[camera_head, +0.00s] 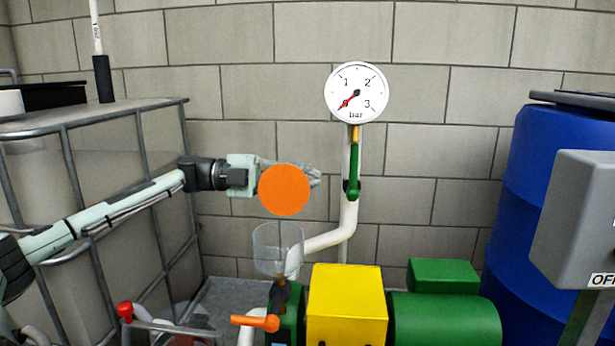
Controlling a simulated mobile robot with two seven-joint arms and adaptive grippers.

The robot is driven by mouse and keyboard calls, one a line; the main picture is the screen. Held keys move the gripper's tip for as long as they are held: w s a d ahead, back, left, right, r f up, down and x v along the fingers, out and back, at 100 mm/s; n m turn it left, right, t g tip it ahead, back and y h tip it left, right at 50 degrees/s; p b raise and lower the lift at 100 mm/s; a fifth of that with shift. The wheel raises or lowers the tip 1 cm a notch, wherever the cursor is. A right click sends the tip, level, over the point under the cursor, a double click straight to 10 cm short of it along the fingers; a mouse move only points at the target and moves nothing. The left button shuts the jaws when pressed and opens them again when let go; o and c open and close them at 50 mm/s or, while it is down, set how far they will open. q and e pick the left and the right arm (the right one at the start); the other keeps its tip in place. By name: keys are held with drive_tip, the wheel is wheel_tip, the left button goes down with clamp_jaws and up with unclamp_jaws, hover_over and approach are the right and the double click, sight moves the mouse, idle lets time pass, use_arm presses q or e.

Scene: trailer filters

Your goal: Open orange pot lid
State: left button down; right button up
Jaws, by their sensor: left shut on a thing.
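My left gripper (314,176) reaches in from the left and is shut on the round orange lid (284,190), whose flat face is toward the camera. The lid hides much of the fingers, so their exact hold is not clear. The lid is above a clear, see-through pot (278,250), apart from its rim. The pot looks open at the top. My right gripper is not in view.
A pressure gauge (356,93) on a white pipe (348,215) with a green valve handle (353,172) stands right of the lid. A yellow box (347,305) and green motor (447,318) are below. A caged tank (75,185) stands left, a blue drum (540,200) right.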

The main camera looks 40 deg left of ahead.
use_arm(q)
drive_tip(key=c, duration=1.5)
unclamp_jaws()
drive_tip(key=shift+s+a, duration=0.1)
drive_tip(key=v, duration=1.2)
drive_tip(key=shift+f, duration=0.1)
